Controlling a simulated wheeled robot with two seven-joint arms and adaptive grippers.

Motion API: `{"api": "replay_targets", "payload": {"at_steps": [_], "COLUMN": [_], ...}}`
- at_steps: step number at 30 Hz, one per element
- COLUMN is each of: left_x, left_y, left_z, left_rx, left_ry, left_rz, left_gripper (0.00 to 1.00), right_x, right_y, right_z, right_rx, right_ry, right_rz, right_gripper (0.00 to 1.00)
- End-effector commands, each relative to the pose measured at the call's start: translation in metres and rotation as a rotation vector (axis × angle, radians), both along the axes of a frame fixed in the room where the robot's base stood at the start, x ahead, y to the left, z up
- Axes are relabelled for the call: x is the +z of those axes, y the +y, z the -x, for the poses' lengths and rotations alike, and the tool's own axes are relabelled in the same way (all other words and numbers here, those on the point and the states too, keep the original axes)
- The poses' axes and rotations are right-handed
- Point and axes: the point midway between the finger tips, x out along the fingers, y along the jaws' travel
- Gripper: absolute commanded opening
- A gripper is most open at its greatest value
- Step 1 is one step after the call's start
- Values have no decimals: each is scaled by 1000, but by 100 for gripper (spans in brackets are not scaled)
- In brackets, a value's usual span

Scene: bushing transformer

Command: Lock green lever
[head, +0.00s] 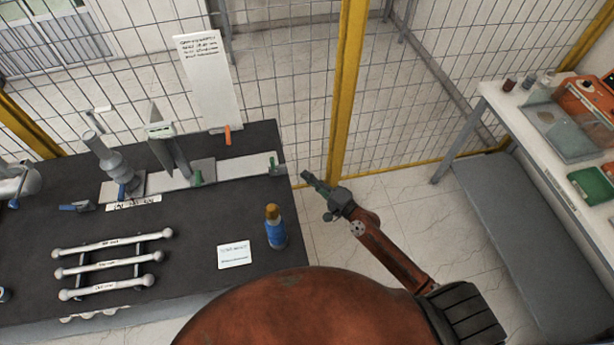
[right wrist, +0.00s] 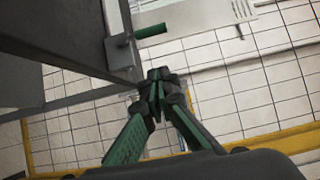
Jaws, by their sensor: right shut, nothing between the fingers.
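A small green lever (head: 272,163) stands at the right end of the long grey rail on the dark table. It also shows in the right wrist view as a green handle (right wrist: 151,30) sticking out to the right from a grey block. A second green lever (head: 197,178) stands near the middle of the rail. My right gripper (head: 308,179) is just off the table's right edge, to the right of the end lever and apart from it. In the right wrist view its fingertips (right wrist: 158,76) are together and empty, below the handle in the picture. My left gripper is not in view.
The dark table (head: 190,268) holds a blue bottle (head: 275,232), a white card (head: 234,254), an orange lever (head: 227,135) and white rods (head: 112,262). A yellow post (head: 347,90) and mesh fence stand behind. A side table (head: 530,128) is at the right. Floor between is clear.

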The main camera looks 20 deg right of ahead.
Motion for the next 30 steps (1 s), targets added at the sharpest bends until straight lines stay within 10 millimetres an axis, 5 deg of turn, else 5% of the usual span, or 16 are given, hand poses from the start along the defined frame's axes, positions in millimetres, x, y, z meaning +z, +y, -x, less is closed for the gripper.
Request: {"api": "replay_targets", "payload": {"at_steps": [10,18,30], "left_x": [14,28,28], "left_y": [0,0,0], "left_z": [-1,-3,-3], "left_rx": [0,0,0], "left_ry": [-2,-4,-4], "left_rz": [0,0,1], "left_gripper": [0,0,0], "right_x": [2,1,0], "right_y": [33,64,69], "right_z": [-65,-73,-74], "right_rx": [0,-1,-1], "right_ry": [-1,0,0], "right_rz": [3,2,4], "right_gripper": [0,0,0]}}
